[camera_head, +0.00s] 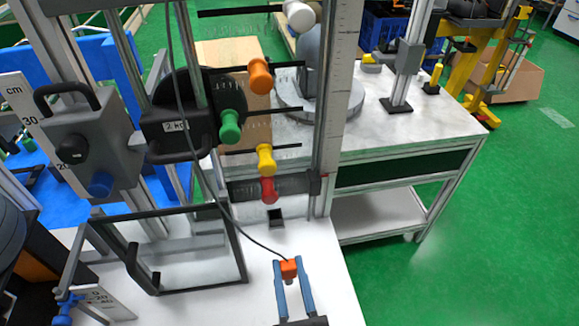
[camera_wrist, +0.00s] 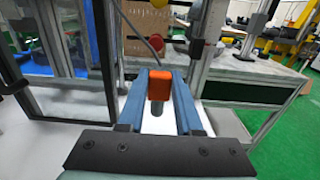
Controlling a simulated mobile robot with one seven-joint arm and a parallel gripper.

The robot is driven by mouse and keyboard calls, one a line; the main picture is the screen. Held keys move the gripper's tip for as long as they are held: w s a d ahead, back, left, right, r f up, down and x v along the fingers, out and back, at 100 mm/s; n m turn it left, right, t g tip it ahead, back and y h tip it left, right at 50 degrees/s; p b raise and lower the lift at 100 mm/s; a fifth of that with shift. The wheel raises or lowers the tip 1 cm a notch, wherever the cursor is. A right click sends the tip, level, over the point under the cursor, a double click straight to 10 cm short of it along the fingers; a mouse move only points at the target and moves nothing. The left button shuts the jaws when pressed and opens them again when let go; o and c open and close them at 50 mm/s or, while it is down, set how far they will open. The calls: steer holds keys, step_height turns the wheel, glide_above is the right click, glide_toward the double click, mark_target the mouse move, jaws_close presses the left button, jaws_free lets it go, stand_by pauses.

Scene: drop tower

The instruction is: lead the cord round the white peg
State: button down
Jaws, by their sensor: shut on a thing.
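The white peg (camera_head: 299,16) is the topmost of a column of coloured pegs on the tower, at the top of the head view. Below it are an orange peg (camera_head: 260,76), a green peg (camera_head: 230,127), a yellow peg (camera_head: 265,158) and a red peg (camera_head: 268,190). The dark cord (camera_head: 188,130) comes down from the top, left of the pegs, and curves to an orange block (camera_head: 289,268) at its end. My gripper (camera_head: 290,272) is shut on this orange block (camera_wrist: 159,85), low in front of the tower. The cord lies around none of the pegs that I can see.
A grey upright post (camera_head: 335,110) stands right of the pegs. A black-framed clear panel (camera_head: 190,290) stands left of my gripper. A black 2 kg weight (camera_head: 176,127) hangs left of the green peg. A white bench (camera_head: 400,130) stands behind right.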

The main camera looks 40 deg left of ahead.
steer(key=shift+r+p, duration=0.4)
steer(key=shift+r, duration=0.05)
steer(key=p+v, duration=0.1)
steer(key=v, duration=0.6)
steer(key=shift+s+d, duration=0.15)
steer(key=shift+s, duration=0.05)
stand_by(0.3)
